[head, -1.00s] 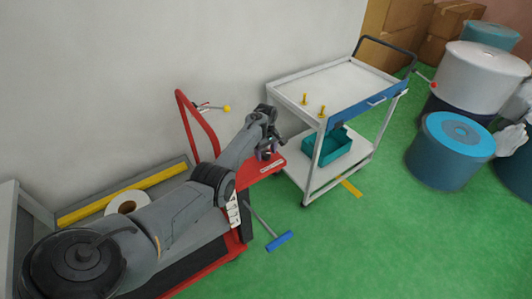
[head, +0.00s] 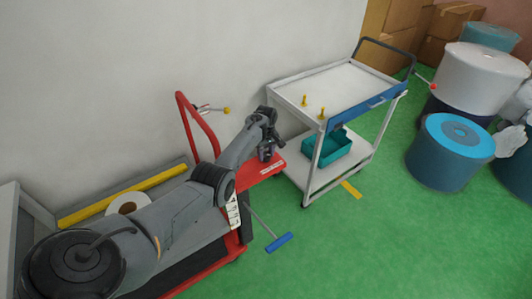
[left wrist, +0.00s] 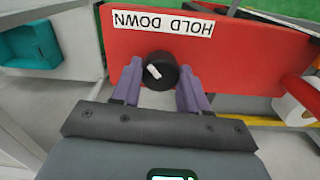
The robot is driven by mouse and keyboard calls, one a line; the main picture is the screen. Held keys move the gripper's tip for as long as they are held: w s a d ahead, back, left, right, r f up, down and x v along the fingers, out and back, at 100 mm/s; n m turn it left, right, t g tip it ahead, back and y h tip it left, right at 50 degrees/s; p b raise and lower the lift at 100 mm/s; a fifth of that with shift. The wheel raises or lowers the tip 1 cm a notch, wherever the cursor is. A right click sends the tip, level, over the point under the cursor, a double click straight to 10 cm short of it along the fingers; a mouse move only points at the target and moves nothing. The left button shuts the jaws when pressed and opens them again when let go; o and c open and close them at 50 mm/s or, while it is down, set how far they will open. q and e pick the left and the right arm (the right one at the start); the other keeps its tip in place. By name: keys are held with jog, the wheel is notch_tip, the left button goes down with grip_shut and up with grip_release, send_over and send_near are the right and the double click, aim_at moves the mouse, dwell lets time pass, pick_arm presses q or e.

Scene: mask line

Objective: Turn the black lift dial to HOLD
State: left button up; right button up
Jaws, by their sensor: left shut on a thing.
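The round black dial (left wrist: 166,82) sits on a red panel (left wrist: 245,65) in the left wrist view, with a short white mark on its face pointing toward the picture's upper left. A white label (left wrist: 163,23) beside it reads HOLD and DOWN upside down; the mark leans to the DOWN side. My left gripper (left wrist: 161,68) has its purple fingers on both sides of the dial, shut on it. In the head view my left gripper (head: 267,150) is at the red lift's panel (head: 262,172), and the dial is hidden there. My right gripper is not in view.
A white trolley (head: 340,82) with a teal bin (head: 325,148) stands right of the lift. A white roll (head: 128,204) lies beneath my left arm. A blue-handled bar (head: 279,242) is at the lift's front. Large rolls (head: 450,155) stand at right; the green floor ahead is clear.

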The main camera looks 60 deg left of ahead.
pick_arm(q)
jog(key=m+p, duration=0.1)
jog(key=m, duration=0.2)
jog(key=shift+r, duration=0.15)
jog(key=m+p, duration=0.1)
jog(key=m, duration=0.3)
jog(key=shift+m, duration=0.4)
jog(key=m, duration=0.5)
jog(key=shift+m, duration=2.1)
jog(key=o, duration=1.1)
jog(key=shift+c, duration=0.2)
